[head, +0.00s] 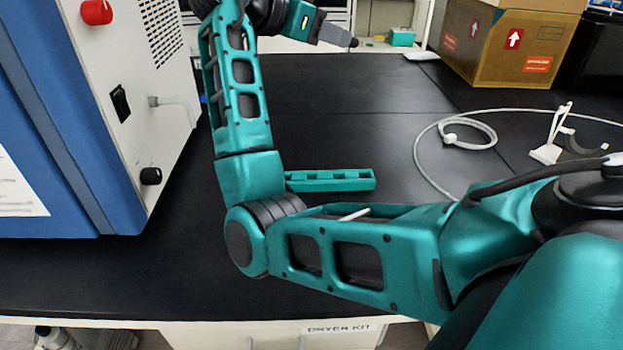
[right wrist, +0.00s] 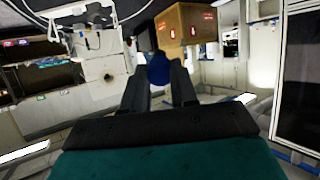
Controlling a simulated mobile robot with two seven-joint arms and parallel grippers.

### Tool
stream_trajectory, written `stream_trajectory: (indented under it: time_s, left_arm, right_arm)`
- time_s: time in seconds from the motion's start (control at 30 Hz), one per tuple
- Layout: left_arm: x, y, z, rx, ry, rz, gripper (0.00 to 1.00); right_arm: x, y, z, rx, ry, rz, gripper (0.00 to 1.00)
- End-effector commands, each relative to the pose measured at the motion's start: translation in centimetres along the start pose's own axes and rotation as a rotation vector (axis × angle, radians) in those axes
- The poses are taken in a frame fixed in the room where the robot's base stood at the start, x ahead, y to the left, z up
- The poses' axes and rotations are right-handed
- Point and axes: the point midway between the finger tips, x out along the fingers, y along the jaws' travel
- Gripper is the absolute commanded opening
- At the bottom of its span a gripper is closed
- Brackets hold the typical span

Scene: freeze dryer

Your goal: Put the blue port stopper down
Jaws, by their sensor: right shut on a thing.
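My right gripper (right wrist: 160,75) is shut on the blue port stopper (right wrist: 158,68), which shows as a dark blue round shape between the fingertips in the right wrist view. In the head view the right gripper (head: 353,42) is at the top middle, at the far end of my bent arm, above the back part of the black bench (head: 390,85). The stopper cannot be made out in the head view. My left gripper is not in view.
The blue and white freeze dryer (head: 60,140) stands at the left. A teal rack (head: 330,180) lies mid-bench, partly behind my arm. A cardboard box (head: 510,45), a small teal box (head: 402,37), a coiled white hose (head: 470,133) and a white stand (head: 546,153) are also on the bench.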

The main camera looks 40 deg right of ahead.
Motion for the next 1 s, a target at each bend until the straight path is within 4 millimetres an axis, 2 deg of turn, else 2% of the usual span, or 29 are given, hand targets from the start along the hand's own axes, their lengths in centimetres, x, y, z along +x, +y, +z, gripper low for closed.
stream_trajectory:
  time_s: [0.03,0.17,0.3,0.4,0.53,0.7,0.8,0.87,1.0]
  left_arm:
    - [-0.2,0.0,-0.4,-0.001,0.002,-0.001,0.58]
    - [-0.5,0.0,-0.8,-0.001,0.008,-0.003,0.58]
    - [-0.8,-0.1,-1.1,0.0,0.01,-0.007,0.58]
    - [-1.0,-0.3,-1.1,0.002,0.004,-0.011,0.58]
    - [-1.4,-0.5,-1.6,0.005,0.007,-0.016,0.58]
    - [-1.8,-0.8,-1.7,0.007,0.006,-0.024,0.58]
    - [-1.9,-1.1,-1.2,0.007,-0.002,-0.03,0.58]
    - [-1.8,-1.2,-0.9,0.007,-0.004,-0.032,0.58]
    - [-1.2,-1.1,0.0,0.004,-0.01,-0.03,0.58]
  right_arm:
    - [1.1,0.3,-1.0,0.023,-0.116,0.024,0.0]
    - [3.9,0.9,-1.2,0.046,-0.414,0.047,0.0]
    - [6.0,1.3,-0.5,0.025,-0.693,0.009,0.0]
    - [6.7,1.2,0.7,-0.038,-0.856,-0.052,0.0]
    - [5.7,0.3,2.9,-0.188,-1.02,-0.163,0.0]
    - [1.9,-1.5,5.0,-0.42,-1.121,-0.303,0.0]
    - [0.6,-1.9,5.6,-0.486,-1.136,-0.336,0.0]
    - [0.5,-2.0,6.2,-0.505,-1.139,-0.343,0.0]
    - [1.6,-2.0,9.0,-0.514,-1.139,-0.342,0.0]
